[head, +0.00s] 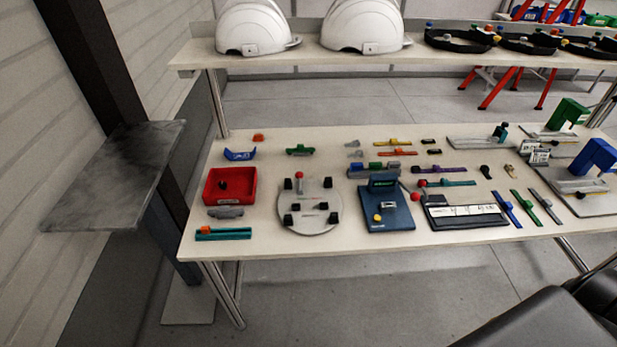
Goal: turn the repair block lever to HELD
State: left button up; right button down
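A blue block (388,213) stands on the bench (270,247) near the middle, with a raised dark part carrying a small green label (383,183). A red ball (415,196) is at its right side and a yellow knob (377,217) is on its front left. A round grey plate (310,222) with black blocks and an upright red-topped pin (299,176) is to its left. I cannot tell for sure which of these is the repair block, and no lever marking such as HELD is readable. Neither of my grippers is in view.
A red tray (228,187) is at the bench's left. A black-framed board (466,212) and several coloured strips lie to the right. White helmet shells (254,27) stand on the shelf (310,52) above. A grey side table (115,178) stands left of the bench.

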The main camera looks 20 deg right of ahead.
aim_at(299, 175)
jog(key=z, duration=0.6)
jog(key=k, duration=0.65)
jog(key=z, duration=0.75)
jog(key=i, duration=1.4)
jog(key=u, duration=0.65)
